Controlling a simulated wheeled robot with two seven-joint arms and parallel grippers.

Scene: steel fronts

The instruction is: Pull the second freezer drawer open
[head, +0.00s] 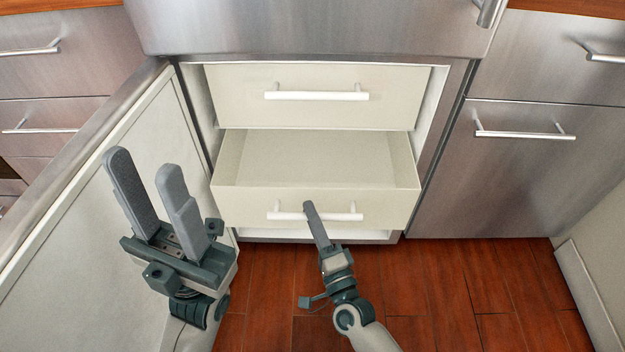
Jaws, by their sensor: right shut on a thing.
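The freezer compartment holds two white drawers. The upper drawer (315,112) is shut, with its white bar handle (316,96) free. The second drawer (250,205) below it is pulled out, and its empty inside (315,158) shows. My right gripper (308,207) is shut on the second drawer's bar handle (343,217), near its middle; the finger in front hides part of the bar. My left gripper (148,172) is open and empty, in front of the open freezer door on the left, apart from the drawers.
The open freezer door (75,235) stands along the left side. Steel cabinets with bar handles flank the freezer on the left (65,75) and right (520,175). The red wooden floor (460,290) in front is clear. A pale panel (600,230) stands at far right.

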